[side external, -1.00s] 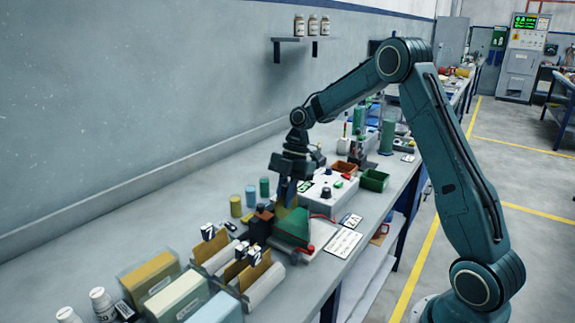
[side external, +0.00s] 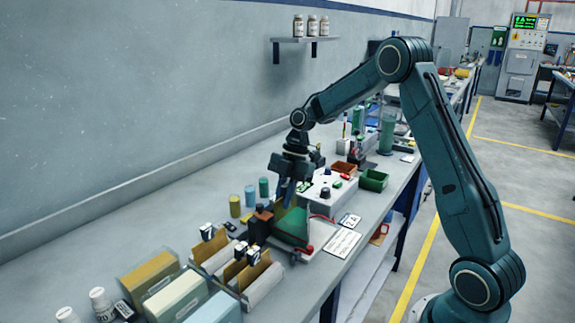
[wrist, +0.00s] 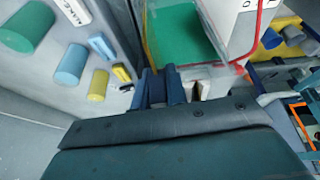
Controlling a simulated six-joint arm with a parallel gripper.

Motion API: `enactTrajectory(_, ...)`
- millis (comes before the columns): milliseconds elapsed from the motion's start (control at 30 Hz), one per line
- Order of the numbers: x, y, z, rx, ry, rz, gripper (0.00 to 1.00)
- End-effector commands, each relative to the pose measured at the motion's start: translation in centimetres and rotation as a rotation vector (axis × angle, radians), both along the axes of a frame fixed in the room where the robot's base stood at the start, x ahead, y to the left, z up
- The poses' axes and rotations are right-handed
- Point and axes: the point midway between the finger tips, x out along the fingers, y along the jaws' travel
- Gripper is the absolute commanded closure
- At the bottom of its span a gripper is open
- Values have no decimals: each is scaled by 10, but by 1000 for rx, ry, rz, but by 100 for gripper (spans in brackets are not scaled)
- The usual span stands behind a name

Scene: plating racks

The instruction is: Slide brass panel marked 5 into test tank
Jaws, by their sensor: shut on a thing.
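The test tank, a clear box with green liquid (side external: 293,228), stands on the bench in the side view. It also shows at the top of the wrist view (wrist: 185,35). My gripper (side external: 287,197) points down at the tank's back-left side. It is shut on a brass panel (side external: 281,212), of which a small olive-yellow part shows below the fingers. The panel's mark is hidden, and I cannot tell how far its lower edge is inside the tank. In the wrist view my blue fingers (wrist: 165,86) are beside the tank; the panel is hard to make out there.
Racks with other numbered brass panels (side external: 256,270) stand in front of the tank. Yellow, blue and green cylinders (side external: 235,206) stand to its left. A white unit with a dark knob (side external: 325,192) and a red lead is close behind right. Bare bench lies along the wall.

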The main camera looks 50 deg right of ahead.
Motion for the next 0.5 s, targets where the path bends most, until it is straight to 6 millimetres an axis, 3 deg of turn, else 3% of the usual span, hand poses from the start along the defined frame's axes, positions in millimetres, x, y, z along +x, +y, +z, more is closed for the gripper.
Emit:
enactTrajectory(33,-4,4,-28,12,44,-18,100)
enactTrajectory(233,-4,4,-28,12,44,-18,100)
enactTrajectory(267,-4,4,-28,12,44,-18,84)
enactTrajectory(333,-4,4,-28,12,44,-18,70)
enactTrajectory(500,-4,4,-28,12,45,-20,67)
